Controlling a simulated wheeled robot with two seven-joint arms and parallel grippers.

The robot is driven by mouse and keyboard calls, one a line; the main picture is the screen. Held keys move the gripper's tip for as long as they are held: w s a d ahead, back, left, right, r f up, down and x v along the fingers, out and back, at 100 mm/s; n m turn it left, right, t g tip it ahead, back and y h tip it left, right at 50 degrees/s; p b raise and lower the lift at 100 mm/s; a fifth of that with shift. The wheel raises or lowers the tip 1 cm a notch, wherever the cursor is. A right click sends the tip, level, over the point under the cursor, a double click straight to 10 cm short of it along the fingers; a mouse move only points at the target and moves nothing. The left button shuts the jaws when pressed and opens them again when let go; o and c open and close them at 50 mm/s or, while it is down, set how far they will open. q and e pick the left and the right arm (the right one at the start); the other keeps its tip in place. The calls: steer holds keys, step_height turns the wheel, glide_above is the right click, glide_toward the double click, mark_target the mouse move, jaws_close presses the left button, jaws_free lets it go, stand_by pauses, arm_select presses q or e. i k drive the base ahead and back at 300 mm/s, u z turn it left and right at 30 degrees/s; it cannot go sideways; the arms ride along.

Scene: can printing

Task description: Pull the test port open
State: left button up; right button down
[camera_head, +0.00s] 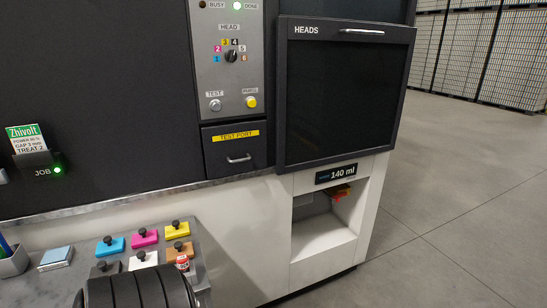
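The test port (235,148) is a dark drawer-like front below the grey control panel. It carries a yellow label reading TEST PORT and a small silver bar handle (239,159). Its front looks closed, in line with the machine face. Neither of my grippers shows in the head view, and nothing touches the handle.
The control panel (228,70) has a HEAD dial, TEST and PURGE buttons and a lit green DONE lamp. The dark HEADS door (342,95) is right of the port. Colored blocks with black knobs, including a magenta one (144,238), sit on a grey shelf below left.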

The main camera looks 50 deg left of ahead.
mark_target(230, 149)
steer(key=u, duration=0.15)
steer(key=i, duration=0.7)
steer(key=u, duration=0.75)
steer(key=i, duration=0.45)
steer(key=u, duration=0.45)
